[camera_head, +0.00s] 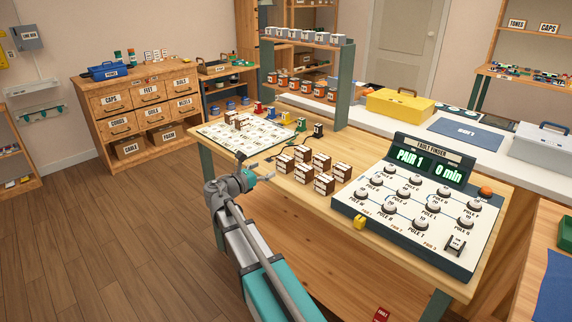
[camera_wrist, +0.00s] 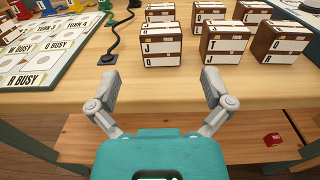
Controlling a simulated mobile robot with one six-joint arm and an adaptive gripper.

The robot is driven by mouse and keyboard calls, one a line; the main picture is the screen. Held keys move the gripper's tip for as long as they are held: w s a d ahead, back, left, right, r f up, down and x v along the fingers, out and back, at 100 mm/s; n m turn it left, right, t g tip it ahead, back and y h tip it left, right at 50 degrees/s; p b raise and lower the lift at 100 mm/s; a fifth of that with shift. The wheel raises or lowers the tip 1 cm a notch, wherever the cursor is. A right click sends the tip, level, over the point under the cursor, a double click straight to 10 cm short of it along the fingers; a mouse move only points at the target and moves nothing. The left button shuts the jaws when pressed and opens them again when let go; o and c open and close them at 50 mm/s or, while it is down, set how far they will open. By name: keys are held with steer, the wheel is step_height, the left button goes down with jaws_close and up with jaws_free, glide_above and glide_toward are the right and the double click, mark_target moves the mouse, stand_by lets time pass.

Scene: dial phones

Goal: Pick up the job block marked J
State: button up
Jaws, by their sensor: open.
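Several brown-and-white job blocks stand in two rows on the wooden table. In the wrist view, the front-left block (camera_wrist: 161,46) seems to read J over Q. The front-middle block (camera_wrist: 231,43) seems to read T over J, and the front-right block (camera_wrist: 285,45) Q over R. The letters are small, so I cannot tell surely which is the J block. My gripper (camera_wrist: 161,86) is open and empty at the table's near edge, with the front-left block ahead between its fingers' lines. In the head view, my gripper (camera_head: 258,168) is left of the blocks.
A white card board (camera_head: 215,137) with more small blocks lies to the left, with a black cable (camera_wrist: 112,45) beside it. The Fault Finder panel (camera_head: 415,215) with knobs stands right of the blocks. Bare tabletop lies before the blocks. A red block (camera_wrist: 272,139) is lower down.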

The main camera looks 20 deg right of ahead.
mark_target(280, 160)
steer(key=shift+x, duration=2.3)
steer(key=shift+x, duration=2.6)
steer(key=shift+f, duration=0.15)
steer(key=shift+c, duration=0.3)
steer(key=c, duration=1)
steer(key=shift+o, duration=0.2)
steer(key=shift+r, duration=0.2)
